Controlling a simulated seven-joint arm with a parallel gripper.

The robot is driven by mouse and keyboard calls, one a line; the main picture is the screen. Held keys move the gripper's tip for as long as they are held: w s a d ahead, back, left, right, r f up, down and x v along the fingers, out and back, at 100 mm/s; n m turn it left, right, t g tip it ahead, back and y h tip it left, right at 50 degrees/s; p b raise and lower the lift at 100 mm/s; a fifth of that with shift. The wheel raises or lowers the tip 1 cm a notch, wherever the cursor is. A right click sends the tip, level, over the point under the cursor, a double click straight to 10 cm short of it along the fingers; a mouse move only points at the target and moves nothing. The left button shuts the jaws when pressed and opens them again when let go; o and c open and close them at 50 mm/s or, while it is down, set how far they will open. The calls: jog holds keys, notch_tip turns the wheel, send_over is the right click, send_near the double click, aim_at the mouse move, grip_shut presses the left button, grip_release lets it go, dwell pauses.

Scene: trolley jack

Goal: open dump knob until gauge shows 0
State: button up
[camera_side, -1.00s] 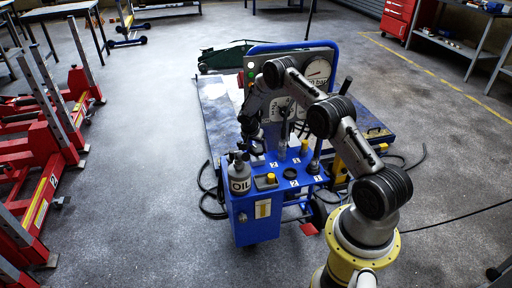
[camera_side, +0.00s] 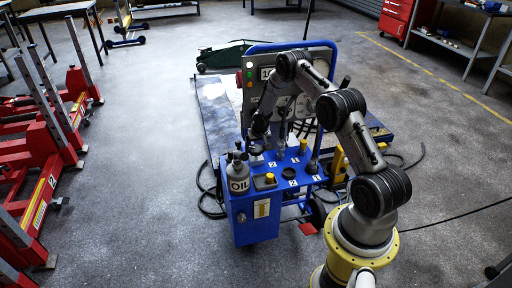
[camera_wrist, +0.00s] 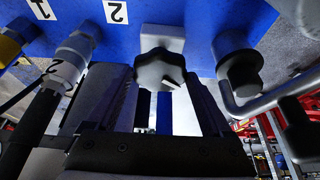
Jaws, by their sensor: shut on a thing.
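In the side view my gripper (camera_side: 258,138) is low over the left part of the blue cart (camera_side: 258,222), and the knob cannot be made out there. The gauge is on the upright grey panel (camera_side: 252,95); my arm covers most of its dial, so its reading cannot be told.
Beside the knob are a black round fitting (camera_wrist: 240,70) and a hose fitting (camera_wrist: 75,50). A blue rail (camera_side: 290,45) arches over the panel.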

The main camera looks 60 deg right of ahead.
jog(key=shift+n, duration=0.4)
dwell(0.4)
jog(key=o, duration=1.1)
jog(key=shift+o, duration=0.2)
jog(key=v, duration=1.4)
jog(key=shift+s+d, duration=0.1)
jog(key=shift+d, duration=0.05)
